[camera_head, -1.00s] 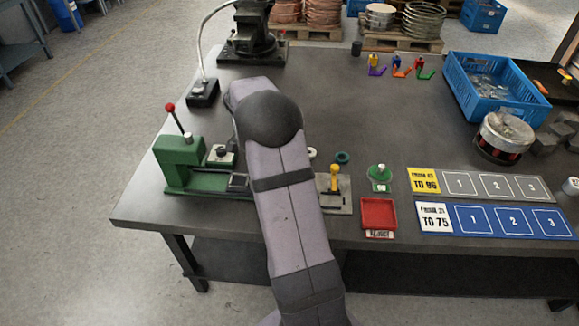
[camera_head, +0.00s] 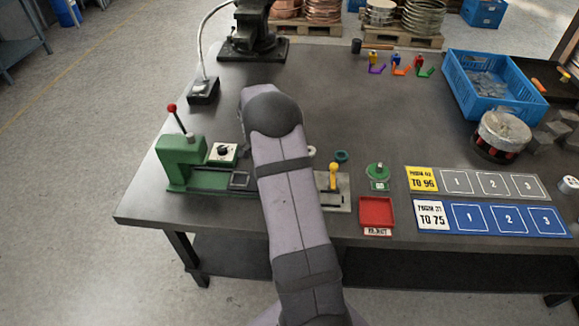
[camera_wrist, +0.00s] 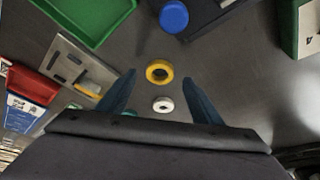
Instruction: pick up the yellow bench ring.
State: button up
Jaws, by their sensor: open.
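The yellow bench ring (camera_wrist: 159,72) lies flat on the dark bench in the wrist view, its hole facing up. A smaller white ring (camera_wrist: 163,105) lies just below it in that picture. My gripper (camera_wrist: 158,82) is open, with one blue finger on each side of the picture. The yellow ring shows between and slightly beyond the fingertips, and nothing is held. In the head view my arm covers the yellow ring and the gripper; part of a white ring (camera_head: 311,151) shows beside the arm, with a teal ring (camera_head: 342,156) to its right.
A green press (camera_head: 184,162) stands left of my arm. A plate with a yellow-handled clamp (camera_head: 333,176), a red tray (camera_head: 377,212) and a green post stand (camera_head: 377,172) are to the right. A blue round thing (camera_wrist: 174,16) lies near the yellow ring.

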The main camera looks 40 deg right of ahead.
jog(key=shift+x, duration=1.25)
jog(key=c, duration=1.2)
jog(key=shift+c, duration=0.2)
jog(key=shift+r, duration=0.1)
notch_tip(320, 180, up, 10)
jog(key=b, duration=0.2)
